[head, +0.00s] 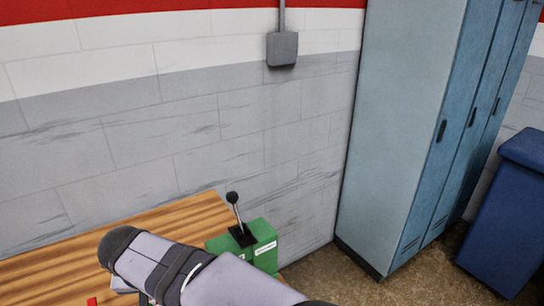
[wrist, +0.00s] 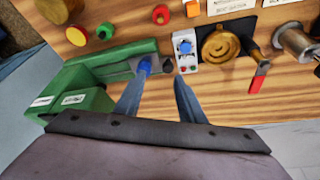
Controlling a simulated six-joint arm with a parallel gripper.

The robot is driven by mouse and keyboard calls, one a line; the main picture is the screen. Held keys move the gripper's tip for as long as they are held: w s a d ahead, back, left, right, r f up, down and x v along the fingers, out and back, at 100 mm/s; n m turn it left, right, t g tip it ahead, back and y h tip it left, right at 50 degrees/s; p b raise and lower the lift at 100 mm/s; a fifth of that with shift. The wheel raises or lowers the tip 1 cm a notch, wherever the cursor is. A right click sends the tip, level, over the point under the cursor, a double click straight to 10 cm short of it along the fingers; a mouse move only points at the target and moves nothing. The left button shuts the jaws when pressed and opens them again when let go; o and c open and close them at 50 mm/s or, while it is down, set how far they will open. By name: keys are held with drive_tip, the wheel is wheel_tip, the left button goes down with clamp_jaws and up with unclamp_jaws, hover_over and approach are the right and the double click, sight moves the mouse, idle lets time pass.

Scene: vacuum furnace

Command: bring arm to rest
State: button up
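My gripper (wrist: 161,78) shows in the wrist view with its two blue-grey fingers apart and nothing between them. It hangs over the wooden bench top (wrist: 215,100). A small blue knob (wrist: 143,66) is at the left fingertip; I cannot tell whether they touch. A white control box (wrist: 185,48) with a blue button lies just beyond the right fingertip. In the head view my arm crosses the bench's front; the gripper's fingers are not visible there.
A green box (head: 262,243) with a black-knobbed lever (head: 235,208) stands at the bench's right end. The wrist view shows a brass wheel (wrist: 218,44), red-handled valve (wrist: 259,78) and metal cylinder (wrist: 294,41). Blue lockers (head: 400,120) and a blue bin (head: 508,215) stand right.

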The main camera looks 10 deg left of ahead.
drive_tip(key=w+d+f+m+g+h+p, duration=0.1)
drive_tip(key=w+d, duration=0.3)
drive_tip(key=d, duration=1)
drive_tip(key=w+d+f+m+g+h+p, duration=0.1)
drive_tip(key=w+d, duration=0.2)
drive_tip(key=d, duration=1.2)
drive_tip(key=s+d+f+m+g+p, duration=0.1)
drive_tip(key=s+d+f, duration=0.1)
drive_tip(key=s+d, duration=0.3)
drive_tip(key=s+d+f+m+g+p, duration=0.1)
drive_tip(key=s+d, duration=0.5)
drive_tip(key=d, duration=0.6)
drive_tip(key=shift+s+f, duration=0.2)
drive_tip(key=shift+f, duration=0.15)
